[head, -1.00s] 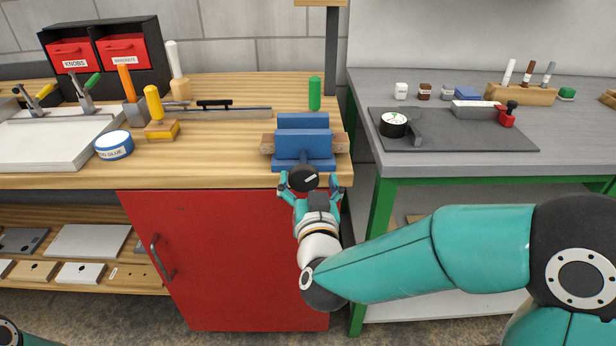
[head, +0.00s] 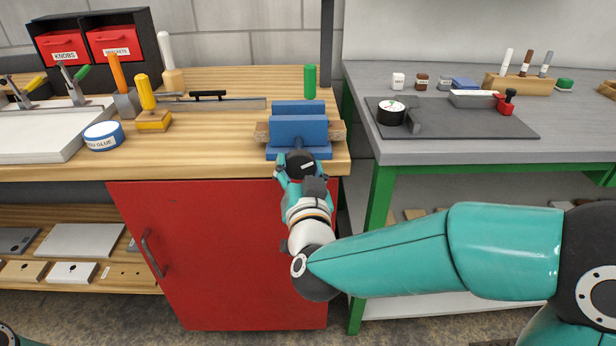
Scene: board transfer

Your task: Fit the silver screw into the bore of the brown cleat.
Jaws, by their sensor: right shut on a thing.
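The silver screw (head: 546,64) appears to be the grey upright piece at the right end of a wooden rack (head: 519,85) on the grey bench. The brown cleat (head: 421,82) appears to be the small dark brown block left of the rack; its bore is too small to make out. My right gripper (head: 299,172) is shut on the black round knob (head: 301,161) at the front of the blue vise (head: 299,131), away from screw and cleat. My left gripper is out of view.
A brown board (head: 262,131) sits between the vise jaws, jutting out both sides. A green cylinder (head: 310,82) stands behind the vise. A gap separates the benches.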

